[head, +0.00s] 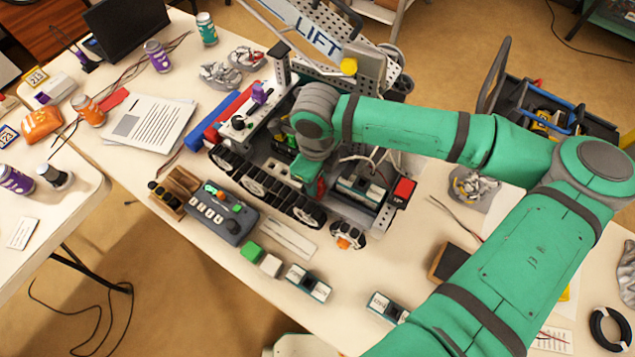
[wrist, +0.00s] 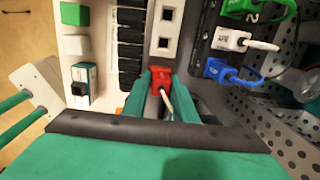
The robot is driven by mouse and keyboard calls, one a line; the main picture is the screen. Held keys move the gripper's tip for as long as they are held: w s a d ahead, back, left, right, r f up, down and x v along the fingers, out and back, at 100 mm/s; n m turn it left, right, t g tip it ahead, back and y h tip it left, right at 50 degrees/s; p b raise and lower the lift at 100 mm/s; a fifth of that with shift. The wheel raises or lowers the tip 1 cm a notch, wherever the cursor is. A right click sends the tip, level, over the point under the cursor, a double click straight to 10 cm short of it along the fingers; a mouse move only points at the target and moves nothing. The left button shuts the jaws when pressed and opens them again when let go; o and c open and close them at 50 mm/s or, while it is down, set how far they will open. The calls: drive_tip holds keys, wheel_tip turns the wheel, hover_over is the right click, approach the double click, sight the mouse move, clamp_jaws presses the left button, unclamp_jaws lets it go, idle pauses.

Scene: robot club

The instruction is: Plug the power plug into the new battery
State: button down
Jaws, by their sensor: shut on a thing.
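In the wrist view my gripper (wrist: 161,78) is shut on a red power plug (wrist: 161,80) with a white cable. In the head view my gripper (head: 318,186) reaches down into the tracked robot (head: 255,190), with a bit of red at its fingers. A teal-and-white battery (head: 362,190) sits in the robot's right part. Two similar batteries lie on the table, one at the front edge (head: 308,283) and one further right (head: 387,307). The first also shows in the wrist view (wrist: 82,85). I cannot tell which battery is the new one. The plug's front end is hidden.
Green (wrist: 243,8), white (wrist: 240,42) and blue (wrist: 232,72) connectors sit right of the plug. A grey control box (head: 217,213), a green block (head: 251,251) and a white block (head: 271,265) lie along the table edge. A red switch (head: 403,190) stands beside the mounted battery.

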drive_tip(key=shift+w+d+r, duration=0.1)
drive_tip(key=shift+w+r, duration=0.1)
drive_tip(key=shift+w, duration=0.05)
drive_tip(key=shift+d+r, duration=0.1)
drive_tip(key=shift+r, duration=0.2)
drive_tip(key=shift+s+r, duration=0.15)
drive_tip(key=shift+r, duration=1.35)
